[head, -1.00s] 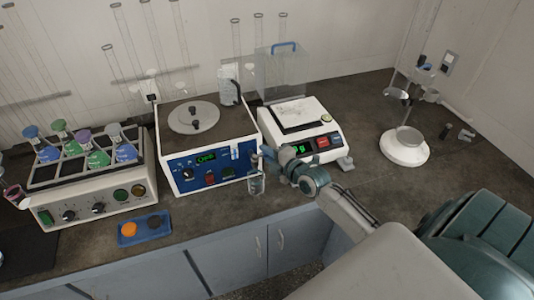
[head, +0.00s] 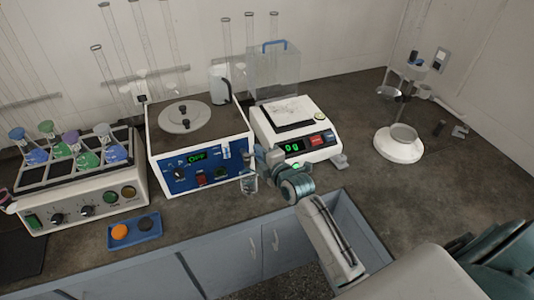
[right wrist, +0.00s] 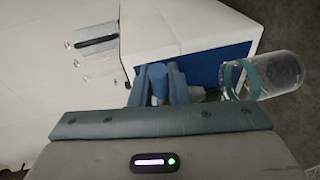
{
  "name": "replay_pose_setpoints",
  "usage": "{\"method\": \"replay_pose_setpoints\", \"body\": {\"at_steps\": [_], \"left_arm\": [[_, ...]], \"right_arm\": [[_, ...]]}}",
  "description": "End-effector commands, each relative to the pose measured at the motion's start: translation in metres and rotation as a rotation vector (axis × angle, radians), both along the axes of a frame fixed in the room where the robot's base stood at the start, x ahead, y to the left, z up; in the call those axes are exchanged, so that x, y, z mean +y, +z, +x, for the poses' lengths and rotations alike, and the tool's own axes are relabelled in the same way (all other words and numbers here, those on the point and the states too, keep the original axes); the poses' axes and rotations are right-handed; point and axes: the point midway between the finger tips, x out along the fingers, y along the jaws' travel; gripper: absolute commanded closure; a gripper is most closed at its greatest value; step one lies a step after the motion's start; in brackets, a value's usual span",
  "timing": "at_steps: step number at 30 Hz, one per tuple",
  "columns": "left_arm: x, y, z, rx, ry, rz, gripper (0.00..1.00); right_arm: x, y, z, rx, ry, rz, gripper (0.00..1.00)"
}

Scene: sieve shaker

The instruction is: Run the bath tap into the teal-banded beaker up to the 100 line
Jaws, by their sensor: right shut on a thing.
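The bath (head: 203,140) is a white box with a blue front and a round grey lid. The teal-banded beaker (head: 250,184) is clear glass and stands upright at the bath's front right corner. The right wrist view shows its teal band (right wrist: 238,78) and clear wall (right wrist: 280,74), beside my fingers and apart from them. My right gripper (head: 264,160) is just above the beaker. In the right wrist view it is shut on a small blue piece (right wrist: 158,80), apparently the tap handle. The spout is mostly hidden, and I cannot read the water level. My left gripper is out of view.
A balance (head: 295,130) stands right of the bath, close to my right gripper. A flask rack (head: 75,205) is on the left. A blue tray (head: 148,238) with two caps lies in front. A white stand (head: 398,147) is at the right, with bare counter before it.

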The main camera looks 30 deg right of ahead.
Motion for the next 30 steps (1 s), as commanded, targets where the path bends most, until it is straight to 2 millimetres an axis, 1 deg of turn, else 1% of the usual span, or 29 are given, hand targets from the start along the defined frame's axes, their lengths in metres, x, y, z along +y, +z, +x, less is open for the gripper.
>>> {"method": "replay_pose_setpoints", "body": {"at_steps": [6,7,10,18,22,26,30], "left_arm": [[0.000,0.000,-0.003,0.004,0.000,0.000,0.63],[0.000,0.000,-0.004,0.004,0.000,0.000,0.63],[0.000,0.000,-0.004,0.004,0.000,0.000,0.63],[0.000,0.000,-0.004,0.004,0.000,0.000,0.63],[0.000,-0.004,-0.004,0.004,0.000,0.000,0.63],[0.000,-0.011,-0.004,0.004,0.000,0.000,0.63],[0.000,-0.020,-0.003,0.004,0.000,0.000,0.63]], "right_arm": [[0.000,-0.002,-0.001,0.005,0.000,0.000,1.00],[0.000,-0.002,-0.001,0.005,0.000,0.000,0.83],[0.000,-0.002,-0.001,0.004,0.000,0.000,0.64],[0.000,-0.001,-0.001,0.001,0.000,0.000,0.63],[-0.001,-0.001,-0.008,0.000,0.001,0.000,0.63],[-0.003,0.001,-0.027,0.001,0.001,-0.002,0.63],[-0.007,0.005,-0.055,0.002,0.002,-0.003,0.63]]}}
